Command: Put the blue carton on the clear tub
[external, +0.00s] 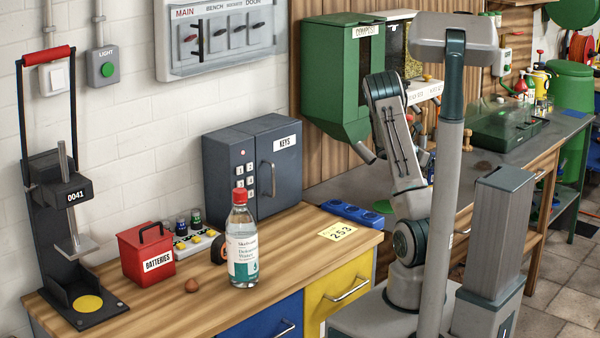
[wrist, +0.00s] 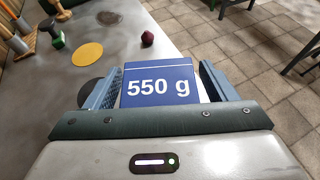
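The blue carton (wrist: 158,88), marked "550 g", sits between the two fingers of my gripper (wrist: 160,84) in the wrist view. The fingers lie close along its left and right sides, and the gripper looks shut on it. In the external view my gripper and the carton are hidden behind my arm and column. I cannot make out a clear tub in either view.
In the wrist view, the grey counter (wrist: 95,22) holds a yellow disc (wrist: 87,54), a dark red ball (wrist: 147,39) and handled tools at left. Tiled floor lies right. A bottle (external: 242,245) and red batteries box (external: 146,254) stand on the wooden bench (external: 190,315).

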